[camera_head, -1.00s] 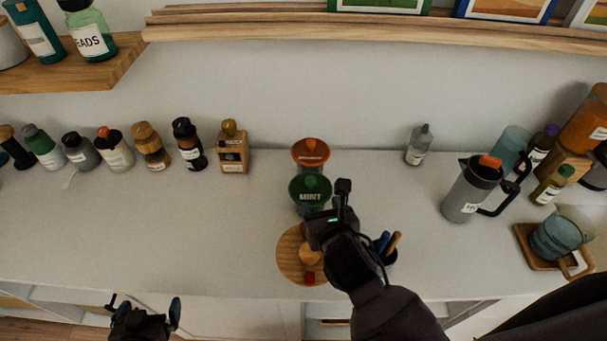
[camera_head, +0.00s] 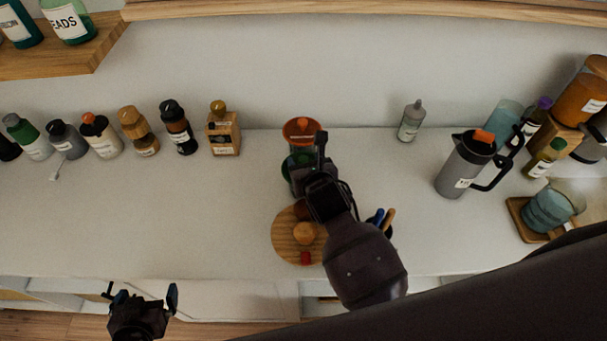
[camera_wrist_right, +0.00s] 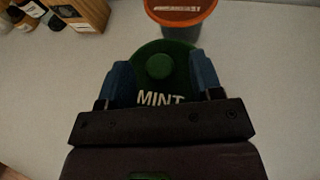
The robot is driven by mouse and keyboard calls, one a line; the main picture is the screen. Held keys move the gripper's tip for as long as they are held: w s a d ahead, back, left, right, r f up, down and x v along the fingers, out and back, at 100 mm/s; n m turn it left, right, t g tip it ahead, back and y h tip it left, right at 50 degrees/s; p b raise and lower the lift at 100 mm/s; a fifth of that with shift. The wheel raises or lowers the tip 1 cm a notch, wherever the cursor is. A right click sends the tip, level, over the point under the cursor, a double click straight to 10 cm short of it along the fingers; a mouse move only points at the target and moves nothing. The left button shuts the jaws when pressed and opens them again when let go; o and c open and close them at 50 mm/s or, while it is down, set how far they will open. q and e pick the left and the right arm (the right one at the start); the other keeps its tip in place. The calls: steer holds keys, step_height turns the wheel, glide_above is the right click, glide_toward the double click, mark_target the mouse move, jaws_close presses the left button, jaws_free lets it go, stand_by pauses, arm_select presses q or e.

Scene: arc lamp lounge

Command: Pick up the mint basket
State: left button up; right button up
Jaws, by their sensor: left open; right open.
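The mint basket is a round green container marked MINT. In the head view the mint basket (camera_head: 292,170) stands on the counter, mostly hidden behind my right gripper (camera_head: 316,160). In the right wrist view the green mint basket (camera_wrist_right: 160,66) lies between the two blue fingertips of my right gripper (camera_wrist_right: 161,82), which is open with a finger on either side. I cannot tell whether the fingers touch it. My left gripper (camera_head: 141,296) is open and empty, low in front of the counter at the left.
An orange container (camera_head: 301,127) stands right behind the mint basket. A round wooden board (camera_head: 285,240) with small items lies in front. A grey pitcher (camera_head: 462,165) stands to the right and a row of bottles (camera_head: 138,130) to the left. The counter's left front is clear.

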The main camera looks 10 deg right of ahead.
steer(key=shift+x, duration=0.85)
jaws_close()
